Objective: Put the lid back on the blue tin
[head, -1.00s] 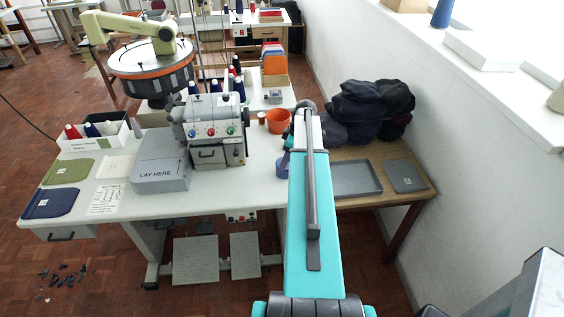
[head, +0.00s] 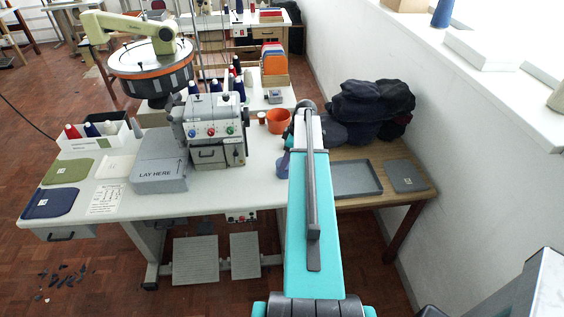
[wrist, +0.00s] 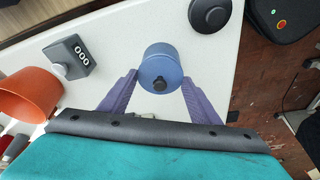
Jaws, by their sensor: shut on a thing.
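The blue tin (wrist: 161,48) is a round light-blue shape in the middle of the wrist view, over the white table top. Its lid (wrist: 160,72) is a blue disc with a small dark knob, facing the camera. My gripper (wrist: 160,77) has its two purple fingers on either side of the lid and is shut on it. The lid covers most of the tin, and I cannot tell whether it sits fully down or a little above the rim. In the head view my arm hides most of this spot.
An orange pot (wrist: 28,95) and a small grey box with white buttons (wrist: 70,56) stand left of the tin. A black round piece (wrist: 209,14) lies beyond it. The sewing machine (head: 215,130) is left of my arm. A grey tray (head: 356,178) lies on the wooden table.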

